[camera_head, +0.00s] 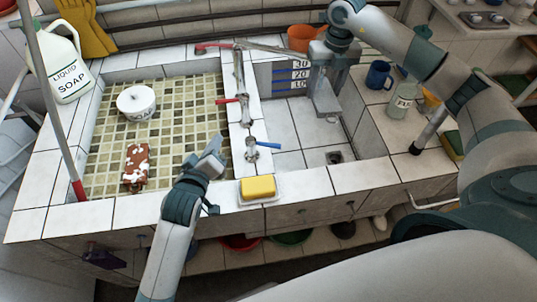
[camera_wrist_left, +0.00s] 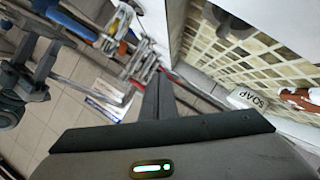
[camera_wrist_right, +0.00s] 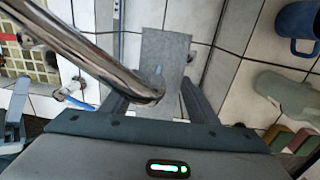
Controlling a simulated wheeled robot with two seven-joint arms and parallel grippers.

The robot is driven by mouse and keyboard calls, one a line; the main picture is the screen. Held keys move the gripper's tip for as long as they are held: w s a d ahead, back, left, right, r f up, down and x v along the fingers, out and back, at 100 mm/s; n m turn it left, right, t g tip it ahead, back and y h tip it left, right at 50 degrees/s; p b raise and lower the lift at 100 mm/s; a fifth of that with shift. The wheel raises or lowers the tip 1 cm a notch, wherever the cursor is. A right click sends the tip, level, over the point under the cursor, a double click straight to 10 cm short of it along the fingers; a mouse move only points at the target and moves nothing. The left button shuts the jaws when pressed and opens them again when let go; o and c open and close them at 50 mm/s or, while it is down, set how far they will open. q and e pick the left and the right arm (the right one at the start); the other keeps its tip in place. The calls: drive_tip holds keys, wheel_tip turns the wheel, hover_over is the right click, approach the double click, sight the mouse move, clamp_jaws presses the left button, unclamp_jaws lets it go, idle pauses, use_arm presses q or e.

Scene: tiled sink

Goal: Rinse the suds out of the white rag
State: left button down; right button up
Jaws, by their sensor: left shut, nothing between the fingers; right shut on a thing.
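The rag (camera_head: 323,97) looks light grey and hangs flat from my right gripper (camera_head: 322,65) over the right basin. It also shows in the right wrist view (camera_wrist_right: 163,55), between the fingers and by the chrome spout's end (camera_wrist_right: 150,95). I cannot make out suds on it. The chrome tap (camera_head: 239,75) stands on the divider, its spout (camera_head: 275,47) swung over the right basin. It has a red lever (camera_head: 228,101) and a blue lever (camera_head: 266,145). A small bluish streak shows near the spout's end. My left gripper (camera_head: 213,150) is shut and empty near the divider's front end.
The left tiled basin (camera_head: 190,110) holds a white soap pot (camera_head: 137,102) and a red-brown item with white patches (camera_head: 136,165). A yellow sponge (camera_head: 258,187) lies on the front edge. A liquid soap jug (camera_head: 65,65), blue mug (camera_head: 379,75) and bottle (camera_head: 402,100) stand around.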

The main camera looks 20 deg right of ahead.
use_arm(q)
drive_tip(key=s+d+r+m+t, duration=0.1)
drive_tip(key=s+r+t, duration=0.1)
drive_tip(key=s+r, duration=0.1)
drive_tip(key=m+g+h, duration=0.1)
drive_tip(key=m, duration=0.7)
approach(264, 144)
drive_tip(key=s+a, duration=0.3)
drive_tip(key=s, duration=0.4)
drive_tip(key=shift+s+d+r, duration=0.1)
drive_tip(key=shift+s+r, duration=0.1)
drive_tip(key=shift+r, duration=0.2)
drive_tip(key=shift+w+d, duration=0.1)
drive_tip(key=shift+w, duration=0.05)
drive_tip(key=x, duration=1.3)
drive_tip(key=shift+w+d, duration=0.25)
